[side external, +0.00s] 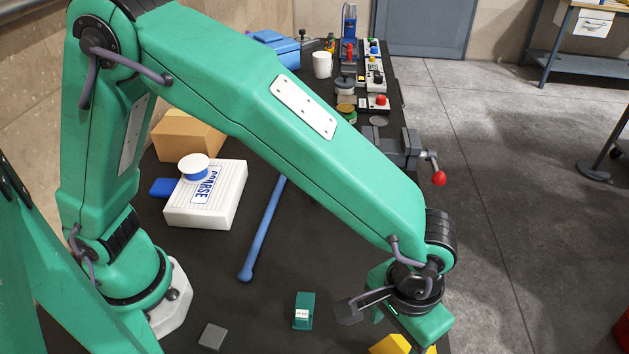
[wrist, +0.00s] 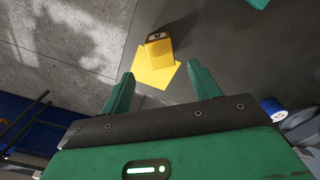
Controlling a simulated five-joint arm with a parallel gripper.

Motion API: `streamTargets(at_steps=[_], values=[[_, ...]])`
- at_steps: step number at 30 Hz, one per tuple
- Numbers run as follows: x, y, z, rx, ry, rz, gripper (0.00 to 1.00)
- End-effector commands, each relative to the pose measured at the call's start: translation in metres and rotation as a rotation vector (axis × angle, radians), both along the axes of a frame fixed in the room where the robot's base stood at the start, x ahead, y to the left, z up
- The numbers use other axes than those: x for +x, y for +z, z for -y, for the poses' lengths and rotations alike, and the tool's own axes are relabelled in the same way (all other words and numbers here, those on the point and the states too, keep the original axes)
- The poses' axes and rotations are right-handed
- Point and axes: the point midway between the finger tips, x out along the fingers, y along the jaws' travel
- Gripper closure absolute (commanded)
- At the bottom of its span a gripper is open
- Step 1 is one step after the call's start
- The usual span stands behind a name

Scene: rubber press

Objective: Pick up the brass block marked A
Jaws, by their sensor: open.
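A yellow, brass-coloured block (wrist: 160,53) shows in the wrist view, with a small pale label with a dark mark on its dark far end. I cannot read the mark as A. It stands on or against a flat yellow square (wrist: 146,73). My gripper (wrist: 160,69) is open; its two green fingers lie either side of the yellow square in the picture, with the block beyond the tips. Nothing is between the fingers in contact with them. In the side view, yellow shows (side external: 390,345) beside my gripper at the bottom edge, partly cut off.
In the side view, a small green block with a white label (side external: 304,311) and a grey block (side external: 212,337) lie on the dark table. A blue rod (side external: 263,230), a white box (side external: 206,207) and a vise (side external: 402,150) lie farther back. The table's right edge is close.

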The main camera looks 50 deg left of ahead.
Motion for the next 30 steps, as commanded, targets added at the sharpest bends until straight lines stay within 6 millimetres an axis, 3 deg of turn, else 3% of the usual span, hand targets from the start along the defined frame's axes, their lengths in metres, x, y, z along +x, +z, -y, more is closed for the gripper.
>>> streamTargets(at_steps=[9,20,30], values=[[0.000,-0.023,-0.001,0.002,0.000,-0.002,0.38],[-0.001,-0.033,-0.002,0.002,0.000,-0.002,0.38],[-0.003,-0.069,-0.002,0.002,0.000,-0.002,0.38]])
